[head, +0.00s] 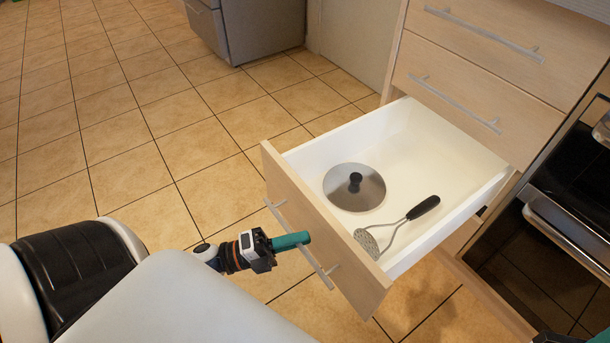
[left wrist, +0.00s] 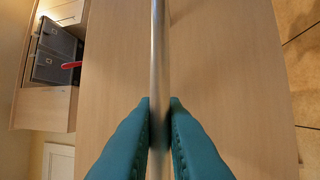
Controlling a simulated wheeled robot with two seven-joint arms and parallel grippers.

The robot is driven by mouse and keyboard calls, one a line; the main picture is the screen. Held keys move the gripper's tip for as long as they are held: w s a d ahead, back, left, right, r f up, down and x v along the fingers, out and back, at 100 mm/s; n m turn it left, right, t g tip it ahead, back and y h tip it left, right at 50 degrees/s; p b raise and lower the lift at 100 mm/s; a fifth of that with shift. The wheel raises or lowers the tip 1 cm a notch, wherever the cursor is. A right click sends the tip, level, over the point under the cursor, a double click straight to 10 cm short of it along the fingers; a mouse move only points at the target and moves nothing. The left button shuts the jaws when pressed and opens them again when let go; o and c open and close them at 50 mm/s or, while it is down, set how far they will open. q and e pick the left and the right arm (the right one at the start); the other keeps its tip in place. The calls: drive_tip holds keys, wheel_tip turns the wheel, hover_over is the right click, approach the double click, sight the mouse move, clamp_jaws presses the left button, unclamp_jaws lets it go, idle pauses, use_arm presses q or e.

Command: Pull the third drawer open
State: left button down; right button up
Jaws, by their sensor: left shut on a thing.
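The open drawer (head: 300,170) stands well out from the wooden cabinet, below two closed drawers (head: 480,80) with bar handles. Its front carries a long metal bar handle (head: 322,266). My left gripper (head: 305,238) is at this handle, and in the left wrist view its teal fingers (left wrist: 159,125) are shut on the bar (left wrist: 158,50), one on each side. The drawer holds a round metal lid (head: 345,195) with a black knob and a masher (head: 385,230) with a black handle. The right gripper's fingers do not show; only a dark and teal bit is at the bottom right edge.
An oven (head: 560,215) with a bar handle stands right of the drawers. A grey appliance (head: 250,30) stands at the back. The tiled floor (head: 130,130) left of the drawer is clear. The left wrist view shows a dark grey box-like thing (left wrist: 55,50) with something red beside it.

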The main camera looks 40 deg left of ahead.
use_arm(q)
drive_tip(key=shift+s+a, duration=0.1)
drive_tip(key=shift+s, duration=0.1)
drive_tip(key=c, duration=1.5)
unclamp_jaws()
drive_tip(key=p+v, duration=0.2)
drive_tip(key=v, duration=1)
drive_tip(key=shift+f, duration=0.1)
